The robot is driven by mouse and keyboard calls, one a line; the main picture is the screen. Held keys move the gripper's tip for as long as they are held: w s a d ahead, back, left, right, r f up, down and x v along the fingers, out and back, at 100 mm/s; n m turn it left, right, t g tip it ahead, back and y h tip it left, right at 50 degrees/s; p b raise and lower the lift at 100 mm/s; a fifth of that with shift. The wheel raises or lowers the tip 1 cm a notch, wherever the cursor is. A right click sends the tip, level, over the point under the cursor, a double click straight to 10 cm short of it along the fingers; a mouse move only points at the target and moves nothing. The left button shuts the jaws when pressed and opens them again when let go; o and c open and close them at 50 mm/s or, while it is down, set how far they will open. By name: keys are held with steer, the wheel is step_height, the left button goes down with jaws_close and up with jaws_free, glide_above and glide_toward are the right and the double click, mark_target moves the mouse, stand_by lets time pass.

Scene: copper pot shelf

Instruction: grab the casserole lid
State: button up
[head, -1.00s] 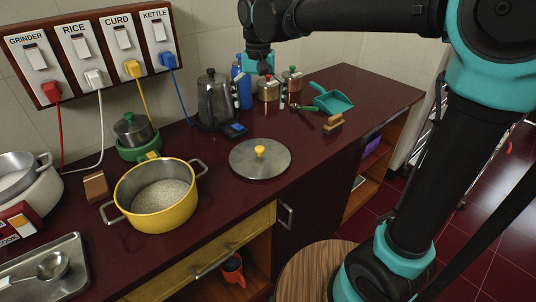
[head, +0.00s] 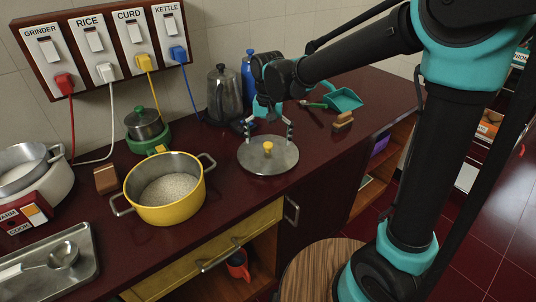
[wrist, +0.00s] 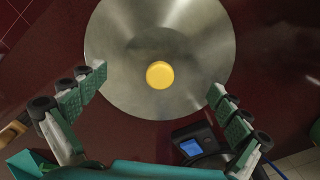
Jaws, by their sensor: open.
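The casserole lid (head: 257,161) is a round grey metal disc with a yellow knob (head: 268,147), lying flat on the dark red counter. It also fills the upper middle of the wrist view (wrist: 120,50), with its yellow knob (wrist: 160,75) near the centre. My gripper (head: 268,127) is above the back part of the lid, pointing down. In the wrist view its two fingers (wrist: 155,90) are spread wide on either side of the lid's near part, with nothing between the pads but the view of the lid. The yellow casserole (head: 168,215) stands open to the left, holding white grains.
A kettle (head: 222,94) and a blue bottle (head: 247,72) stand behind my gripper.

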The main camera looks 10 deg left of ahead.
steer(key=shift+f, duration=0.95)
jaws_close()
